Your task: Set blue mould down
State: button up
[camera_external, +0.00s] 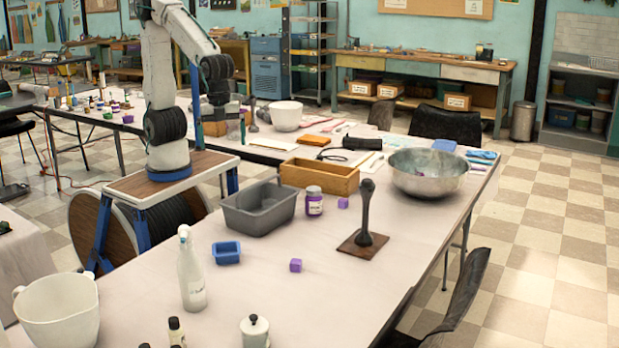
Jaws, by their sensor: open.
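The blue mould (226,253) is a small, open rectangular tray. It sits upright on the near table (340,290), left of the middle, just in front of the grey tub and right of the white spray bottle. My gripper (221,122) hangs at the end of my bent arm, high and well behind the mould in the picture. It is open and apart from the mould. Its fingertips are small and hard to make out against the far table.
A wooden box (320,177), a dark stand (364,220) and a metal bowl (428,174) are farther right. The table's front right is clear.

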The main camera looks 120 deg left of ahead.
jog(key=s+a+r+n, duration=0.2)
jog(key=s+a+n, duration=0.2)
jog(key=s, duration=0.5)
jog(key=s+a+r+n, duration=0.2)
jog(key=s+a+n, duration=0.2)
jog(key=s, duration=0.5)
jog(key=shift+s+a+r+n+t, duration=0.15)
jog(key=shift+s+a+n+t, duration=0.2)
jog(key=shift+n, duration=0.55)
